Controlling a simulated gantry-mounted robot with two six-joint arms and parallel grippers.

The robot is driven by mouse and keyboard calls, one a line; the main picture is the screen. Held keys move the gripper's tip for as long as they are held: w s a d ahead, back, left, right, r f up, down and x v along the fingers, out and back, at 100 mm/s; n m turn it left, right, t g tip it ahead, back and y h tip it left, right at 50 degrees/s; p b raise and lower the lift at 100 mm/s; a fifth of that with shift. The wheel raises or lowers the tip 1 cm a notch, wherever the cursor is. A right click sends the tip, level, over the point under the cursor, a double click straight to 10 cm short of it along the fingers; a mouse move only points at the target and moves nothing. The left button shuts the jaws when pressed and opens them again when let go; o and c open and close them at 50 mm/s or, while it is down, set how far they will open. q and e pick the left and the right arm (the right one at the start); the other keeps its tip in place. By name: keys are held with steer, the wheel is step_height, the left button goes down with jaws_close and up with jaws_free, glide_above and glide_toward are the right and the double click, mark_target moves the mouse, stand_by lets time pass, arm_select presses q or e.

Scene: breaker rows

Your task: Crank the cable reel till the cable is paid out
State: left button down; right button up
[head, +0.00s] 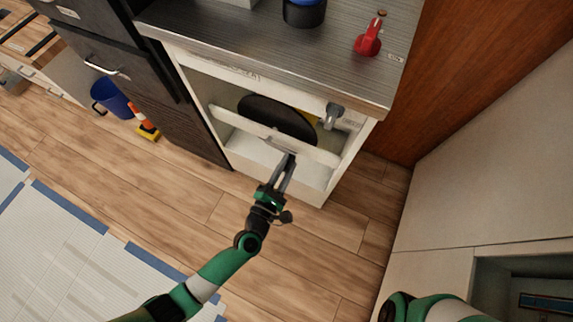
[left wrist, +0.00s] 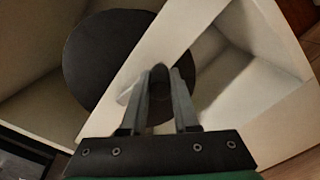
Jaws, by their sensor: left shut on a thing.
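The cable reel shows as a large black disc (head: 275,113) inside the open white cabinet, behind a pale front rail (head: 235,122). It also fills the upper left of the left wrist view (left wrist: 95,55). My left gripper (head: 290,160) reaches up to the rail, in front of the reel. In the left wrist view its fingers (left wrist: 158,88) are shut on a small dark rounded piece, seemingly the crank handle, mostly hidden between them. I cannot make out the cable. Part of my right arm shows at the lower right, but its gripper is out of view.
A grey-topped counter (head: 235,42) lies above the cabinet, with a red device (head: 369,37) and a dark blue container (head: 304,12). A grey fitting (head: 333,115) sits at the opening's right. A blue bucket (head: 112,98) stands left.

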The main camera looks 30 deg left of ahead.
arm_select(q)
steer(key=c, duration=0.7)
jaws_free()
steer(key=shift+s, duration=0.1)
steer(key=s+p, duration=0.1)
steer(key=s, duration=0.6)
steer(key=s+p, duration=0.1)
steer(key=s, duration=0.3)
steer(key=shift+s+d+p, duration=0.25)
steer(key=shift+p, duration=0.05)
